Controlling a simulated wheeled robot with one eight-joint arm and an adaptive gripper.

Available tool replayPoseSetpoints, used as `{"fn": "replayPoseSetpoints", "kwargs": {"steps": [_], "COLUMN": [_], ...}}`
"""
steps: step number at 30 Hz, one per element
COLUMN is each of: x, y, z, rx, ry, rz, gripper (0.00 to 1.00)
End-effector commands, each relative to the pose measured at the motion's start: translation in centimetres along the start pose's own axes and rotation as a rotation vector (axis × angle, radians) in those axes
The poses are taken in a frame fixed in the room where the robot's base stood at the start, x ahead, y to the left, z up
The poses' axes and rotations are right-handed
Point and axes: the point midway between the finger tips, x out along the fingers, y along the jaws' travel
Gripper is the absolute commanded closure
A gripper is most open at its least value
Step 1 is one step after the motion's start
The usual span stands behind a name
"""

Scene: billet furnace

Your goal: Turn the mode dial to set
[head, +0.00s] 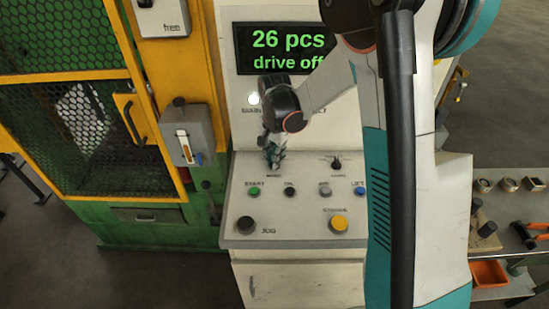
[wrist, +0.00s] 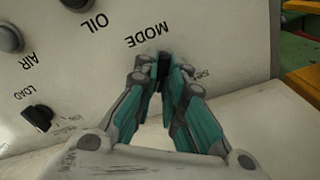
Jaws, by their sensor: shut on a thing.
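The mode dial (wrist: 162,72) is a small black knob on the pale control panel, beside the printed word MODE in the wrist view. My gripper (wrist: 164,66) has its fingertips closed on both sides of the knob and hides most of it. Small lettering shows just right of the fingers, partly covered, so I cannot tell which position the dial points to. In the head view my gripper (head: 272,157) is at the upper left of the sloped panel, and the dial is hidden behind it.
Another black dial (head: 336,163) sits to the right. Below are a green start button (head: 254,191), a blue button (head: 360,190), a black jog button (head: 246,224) and a yellow button (head: 339,223). The display (head: 287,49) reads 26 pcs, drive off. A yellow-framed mesh cage stands left.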

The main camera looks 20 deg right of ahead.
Motion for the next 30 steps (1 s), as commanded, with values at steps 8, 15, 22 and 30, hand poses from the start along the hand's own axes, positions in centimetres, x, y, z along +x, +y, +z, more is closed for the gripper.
{"fn": "replayPoseSetpoints", "kwargs": {"steps": [8, 15, 22, 30], "x": [0.06, 0.03, 0.01, 0.0], "y": [-0.03, -0.04, -0.03, -0.03], "z": [-0.01, -0.01, -0.01, 0.0], "rx": [-0.249, -0.477, -0.696, -0.952], "ry": [0.0, 0.0, 0.0, 0.0], "rz": [-0.001, -0.001, -0.001, -0.001], "gripper": [1.0, 1.0, 1.0, 1.0]}}
